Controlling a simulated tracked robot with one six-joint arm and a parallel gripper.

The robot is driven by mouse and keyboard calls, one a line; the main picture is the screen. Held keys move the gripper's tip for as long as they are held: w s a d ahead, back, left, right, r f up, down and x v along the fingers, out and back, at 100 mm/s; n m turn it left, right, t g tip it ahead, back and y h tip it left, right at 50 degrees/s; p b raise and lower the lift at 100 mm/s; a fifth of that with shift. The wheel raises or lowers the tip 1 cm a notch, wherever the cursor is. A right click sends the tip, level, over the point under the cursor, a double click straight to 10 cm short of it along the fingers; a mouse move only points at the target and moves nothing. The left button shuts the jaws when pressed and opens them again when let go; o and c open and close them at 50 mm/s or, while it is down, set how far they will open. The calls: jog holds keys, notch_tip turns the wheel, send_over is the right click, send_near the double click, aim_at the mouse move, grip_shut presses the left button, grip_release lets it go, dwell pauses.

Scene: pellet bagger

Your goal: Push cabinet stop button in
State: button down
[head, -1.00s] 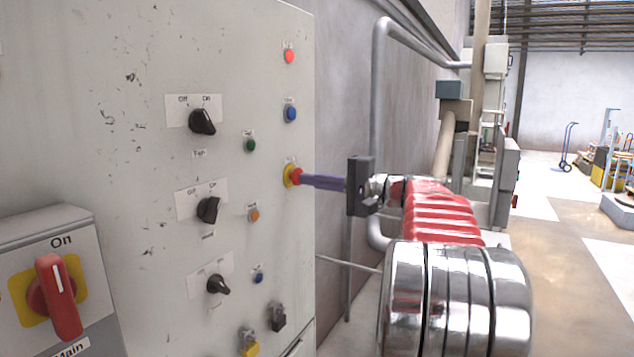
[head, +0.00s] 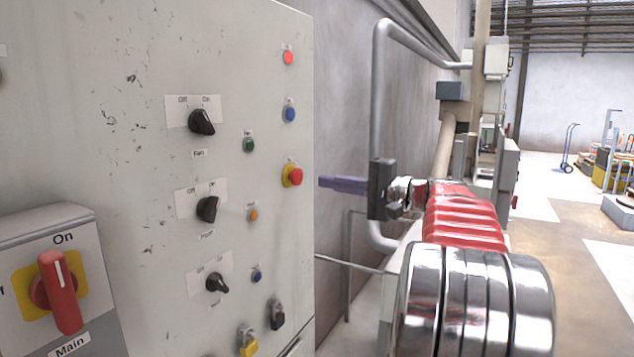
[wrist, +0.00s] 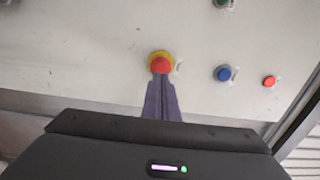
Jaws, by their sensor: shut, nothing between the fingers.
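The stop button (head: 294,176) is a red mushroom head on a yellow round base, on the right part of the grey cabinet face (head: 130,170). My gripper (head: 322,182) is shut and empty, with its purple fingers pointing left at the button. In the head view a gap shows between the fingertips and the red head. In the wrist view the stop button (wrist: 160,64) sits just beyond the tips of my gripper (wrist: 160,78), which overlap its lower edge in the picture. How far the button is pressed in cannot be told.
A blue button (head: 290,113) and a red lamp (head: 288,57) are above the stop button. Black rotary knobs (head: 207,209) and a red main switch (head: 60,292) are to the left. Padlocks (head: 249,343) hang below. A grey pipe (head: 380,90) runs behind my arm.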

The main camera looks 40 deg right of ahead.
jog(key=v, duration=0.8)
jog(key=shift+s, duration=0.25)
jog(key=shift+d, duration=0.15)
